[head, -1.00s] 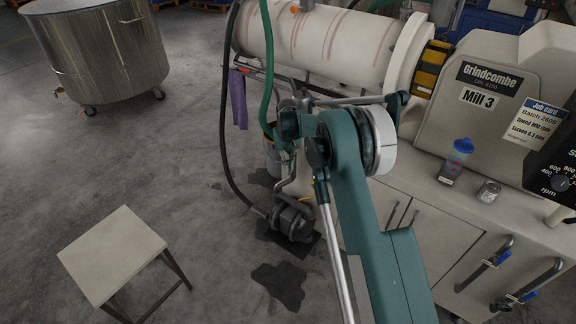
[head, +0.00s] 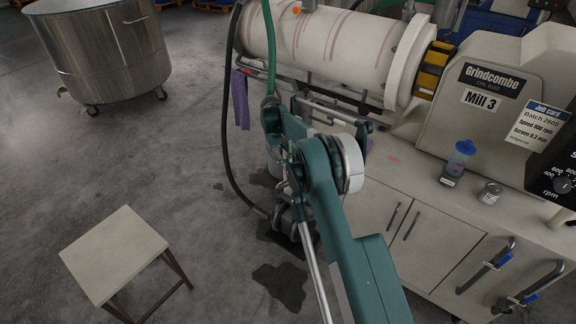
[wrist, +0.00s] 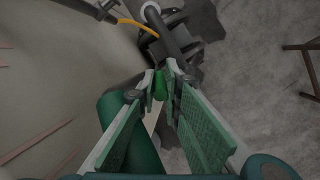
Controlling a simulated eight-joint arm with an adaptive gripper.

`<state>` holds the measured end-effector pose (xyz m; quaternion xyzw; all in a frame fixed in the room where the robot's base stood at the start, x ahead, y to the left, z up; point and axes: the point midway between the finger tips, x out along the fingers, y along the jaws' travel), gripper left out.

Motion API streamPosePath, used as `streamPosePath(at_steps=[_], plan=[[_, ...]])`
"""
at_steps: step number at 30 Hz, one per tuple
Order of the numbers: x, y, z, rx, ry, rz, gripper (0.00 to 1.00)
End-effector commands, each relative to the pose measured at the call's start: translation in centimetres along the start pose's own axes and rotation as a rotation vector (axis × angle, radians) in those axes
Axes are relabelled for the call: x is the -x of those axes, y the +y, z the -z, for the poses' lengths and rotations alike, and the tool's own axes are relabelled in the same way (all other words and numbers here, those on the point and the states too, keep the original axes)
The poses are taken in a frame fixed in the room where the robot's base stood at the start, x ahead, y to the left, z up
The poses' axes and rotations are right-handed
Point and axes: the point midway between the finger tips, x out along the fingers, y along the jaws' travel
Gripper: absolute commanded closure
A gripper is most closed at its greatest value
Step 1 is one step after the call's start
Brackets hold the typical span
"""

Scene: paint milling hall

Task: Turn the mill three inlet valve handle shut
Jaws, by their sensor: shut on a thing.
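In the wrist view my gripper (wrist: 161,76) has its green-padded fingers closed at the tips on a small bright green piece (wrist: 160,88). It looks like the grip of the inlet valve handle, but the fingers cover most of it. Grey pipework (wrist: 172,35) lies just past the fingertips. In the head view my arm hides the fingertips and the valve. The mill three body (head: 440,120) carries a Mill 3 label and stands at the right.
A green hose (head: 270,45) and a black hose (head: 226,130) hang by the white drum (head: 320,40). A grey pump (head: 288,222) sits on stained floor. A stool (head: 115,255) stands front left, and a steel tank (head: 100,50) back left. Floor between them is clear.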

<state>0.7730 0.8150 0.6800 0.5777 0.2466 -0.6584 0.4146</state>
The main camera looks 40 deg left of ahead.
Motion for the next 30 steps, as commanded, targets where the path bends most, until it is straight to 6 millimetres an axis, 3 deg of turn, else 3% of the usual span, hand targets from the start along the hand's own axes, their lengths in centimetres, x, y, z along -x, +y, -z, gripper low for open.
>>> streamPosePath(at_steps=[30], plan=[[-0.4, -1.1, 1.3, 0.006, -0.204, -0.135, 1.0]])
